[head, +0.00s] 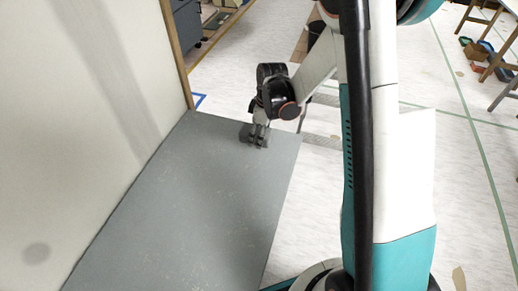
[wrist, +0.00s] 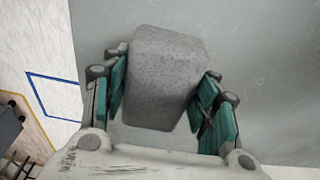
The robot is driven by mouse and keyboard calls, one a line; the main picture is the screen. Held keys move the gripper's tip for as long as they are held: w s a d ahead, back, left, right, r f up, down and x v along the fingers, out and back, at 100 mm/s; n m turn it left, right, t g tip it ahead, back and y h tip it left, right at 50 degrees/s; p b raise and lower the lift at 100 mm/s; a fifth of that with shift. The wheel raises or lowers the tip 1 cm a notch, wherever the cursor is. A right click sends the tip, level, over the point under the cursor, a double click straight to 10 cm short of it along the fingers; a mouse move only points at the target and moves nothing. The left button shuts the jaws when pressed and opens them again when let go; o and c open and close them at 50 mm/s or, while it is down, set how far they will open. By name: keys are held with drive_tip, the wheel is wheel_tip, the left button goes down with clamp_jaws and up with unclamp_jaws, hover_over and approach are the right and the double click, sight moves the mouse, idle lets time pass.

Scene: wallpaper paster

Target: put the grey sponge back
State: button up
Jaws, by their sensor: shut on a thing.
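The grey sponge (wrist: 165,78) is a rounded block between the fingers of my gripper (wrist: 163,100) in the wrist view. The gripper is shut on it, with the teal finger pads on its left and right sides. In the head view my gripper (head: 258,138) is at the far end of the grey tabletop (head: 190,200), and the sponge (head: 246,131) shows beside the fingers, low over the surface. I cannot tell whether the sponge touches the tabletop.
A pale wall panel (head: 70,110) with a wooden edge (head: 176,55) stands along the table's left side. The tabletop is otherwise clear. Blue tape (head: 199,99) marks the floor behind it. Stools (head: 495,65) and small items stand at the far right.

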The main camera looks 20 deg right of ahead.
sight(258, 153)
wheel_tip(258, 153, down, 6)
drive_tip(key=shift+f+b, duration=0.1)
drive_tip(key=shift+b, duration=0.95)
drive_tip(key=shift+f+b, duration=0.4)
drive_tip(key=shift+b, duration=0.05)
drive_tip(key=shift+f, duration=0.1)
drive_tip(key=o, duration=1.1)
